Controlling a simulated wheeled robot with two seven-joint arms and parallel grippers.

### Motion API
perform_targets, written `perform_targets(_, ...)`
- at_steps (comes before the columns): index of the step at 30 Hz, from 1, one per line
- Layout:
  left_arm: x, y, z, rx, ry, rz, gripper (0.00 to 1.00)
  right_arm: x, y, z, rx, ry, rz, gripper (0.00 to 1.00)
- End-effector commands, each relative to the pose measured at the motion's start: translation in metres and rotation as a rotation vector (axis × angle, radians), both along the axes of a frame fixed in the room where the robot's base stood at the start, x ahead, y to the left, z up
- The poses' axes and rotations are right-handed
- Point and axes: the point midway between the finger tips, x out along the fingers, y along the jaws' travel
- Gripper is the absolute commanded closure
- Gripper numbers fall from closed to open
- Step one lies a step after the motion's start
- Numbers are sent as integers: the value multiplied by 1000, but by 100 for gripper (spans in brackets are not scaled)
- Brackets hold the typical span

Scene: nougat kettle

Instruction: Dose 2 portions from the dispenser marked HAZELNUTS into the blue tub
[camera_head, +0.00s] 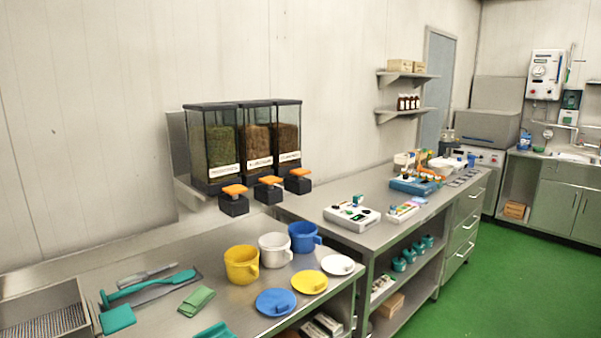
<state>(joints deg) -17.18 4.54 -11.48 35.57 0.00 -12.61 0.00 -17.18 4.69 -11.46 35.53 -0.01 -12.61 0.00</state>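Three clear dispensers with dark lids hang on the wall at left: the left one (221,147) holds greenish contents, the middle one (257,143) and the right one (287,138) brown contents. Each has a white label too small to read surely, so I cannot tell which says HAZELNUTS. Orange-topped outlets stick out below them at left (235,190), middle (270,181) and right (299,173). The blue tub (303,239) stands upright on the steel counter, right of a white tub (275,250) and a yellow tub (241,265). Neither gripper is in view.
Blue (276,303), yellow (309,283) and white (338,265) lids lie in front of the tubs. A green cloth (197,301) and teal tools (150,284) lie at left. A second steel bench (400,216) with devices adjoins at right. Green floor is clear.

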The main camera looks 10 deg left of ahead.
Motion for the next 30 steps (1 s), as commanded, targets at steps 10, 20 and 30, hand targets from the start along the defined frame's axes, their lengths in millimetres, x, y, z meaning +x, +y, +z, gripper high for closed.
perform_targets(10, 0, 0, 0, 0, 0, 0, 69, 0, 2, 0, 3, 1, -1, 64)
perform_targets(20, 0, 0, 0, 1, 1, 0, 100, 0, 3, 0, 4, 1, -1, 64)
perform_targets(30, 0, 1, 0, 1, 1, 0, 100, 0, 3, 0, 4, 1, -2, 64)
